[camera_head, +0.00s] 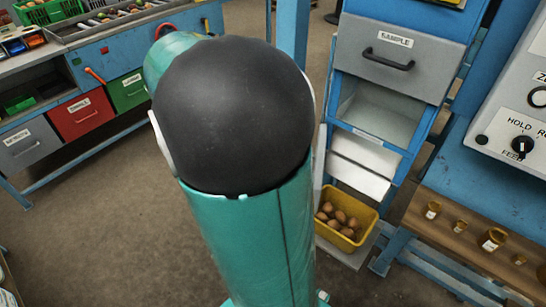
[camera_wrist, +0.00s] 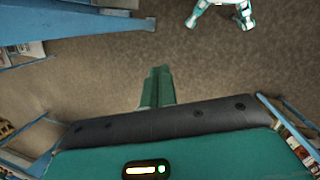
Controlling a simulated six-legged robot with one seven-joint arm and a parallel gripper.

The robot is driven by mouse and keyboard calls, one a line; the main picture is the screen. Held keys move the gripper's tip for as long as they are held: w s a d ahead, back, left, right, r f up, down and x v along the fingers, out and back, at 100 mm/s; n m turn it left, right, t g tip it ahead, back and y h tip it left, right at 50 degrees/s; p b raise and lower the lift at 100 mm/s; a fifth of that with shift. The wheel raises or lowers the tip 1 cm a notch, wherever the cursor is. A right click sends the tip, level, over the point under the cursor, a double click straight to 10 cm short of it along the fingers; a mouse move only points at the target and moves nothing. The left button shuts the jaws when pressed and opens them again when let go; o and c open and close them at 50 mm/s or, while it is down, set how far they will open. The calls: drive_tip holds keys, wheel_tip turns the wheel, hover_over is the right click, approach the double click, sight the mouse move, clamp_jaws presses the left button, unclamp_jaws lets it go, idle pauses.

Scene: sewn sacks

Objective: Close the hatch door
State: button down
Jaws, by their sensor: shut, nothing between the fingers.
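A blue cabinet (camera_head: 415,130) stands right of centre in the head view. A grey panel (camera_head: 420,66) with a black handle (camera_head: 388,60) and a SAMPLE label sits high on its front. This looks like the hatch door. Below it is an open pale compartment (camera_head: 380,112), with white sloping plates (camera_head: 358,178) under that. My gripper (camera_wrist: 157,72) shows in the wrist view as two green fingers pressed together, empty, over bare floor. It touches nothing there. In the head view my arm hides the gripper and part of the cabinet's left side.
A yellow crate (camera_head: 334,237) of brown round items stands below the cabinet. A blue bench with a control box (camera_head: 515,125) and small jars (camera_head: 492,240) is at right. A workbench with red (camera_head: 82,115) and green drawers is at left. The floor between is clear.

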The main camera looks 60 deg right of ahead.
drive_tip(key=s+d+f+n+g, duration=0.1)
drive_tip(key=s+d+f+g, duration=0.2)
drive_tip(key=d, duration=0.5)
drive_tip(key=s+d+f+n+g, duration=0.1)
drive_tip(key=d+f+g, duration=0.1)
drive_tip(key=d+f, duration=0.35)
drive_tip(key=s+d+f, duration=0.5)
drive_tip(key=s+f, duration=0.2)
drive_tip(key=s, duration=0.3)
drive_tip(key=shift+f, duration=0.15)
drive_tip(key=shift+a, duration=0.1)
